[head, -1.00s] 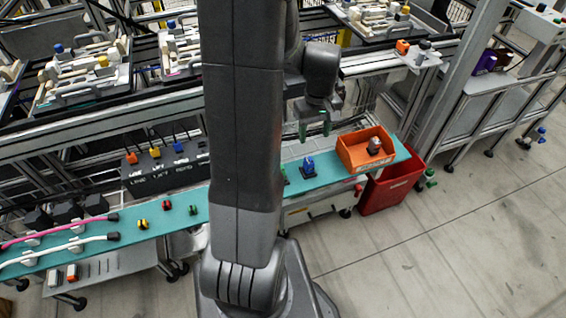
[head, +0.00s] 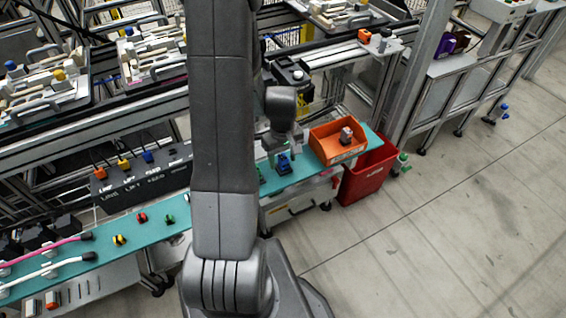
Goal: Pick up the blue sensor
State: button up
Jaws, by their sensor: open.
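The blue sensor (head: 283,164) stands on the teal shelf (head: 310,179), just left of the orange bin. My gripper (head: 279,157) is lowered over the blue sensor, with its fingers close around or beside it. The jaws are open. The fingertips are small here and partly merge with the sensor, so I cannot tell whether they touch it.
An orange bin (head: 338,151) holding a grey part (head: 346,135) is right of the sensor. A red bin (head: 364,172) hangs lower right. A green part (head: 262,176) is close left. Red (head: 142,218) and yellow (head: 120,240) parts lie further left.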

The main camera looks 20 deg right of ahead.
jog(key=shift+f, duration=0.7)
jog(key=c, duration=1.1)
jog(key=shift+r, duration=0.15)
